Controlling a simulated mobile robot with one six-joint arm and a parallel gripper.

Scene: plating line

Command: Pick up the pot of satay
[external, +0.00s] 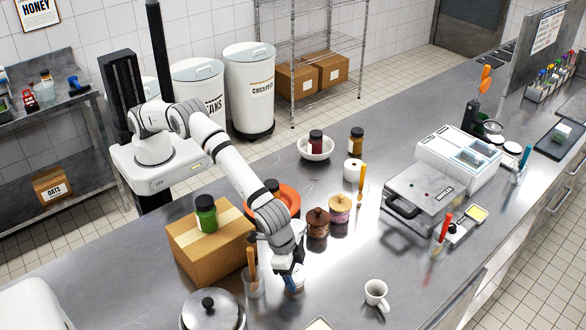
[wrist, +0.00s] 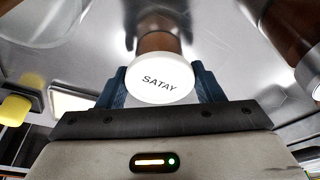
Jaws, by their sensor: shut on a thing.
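The pot of satay (wrist: 160,82) has a white lid lettered SATAY and a brown body. In the wrist view it sits between the two blue fingers of my gripper (wrist: 161,88), which is shut on it. In the external view my gripper (external: 291,268) points down near the front of the steel counter, with the pot (external: 294,286) low between its fingers and mostly hidden. I cannot tell whether the pot touches the counter.
A clear cup (external: 252,288) with an orange-handled tool stands just left of my gripper. A cardboard box (external: 208,243) with a green jar is behind it. A white mug (external: 376,294) is front right, with bare counter between.

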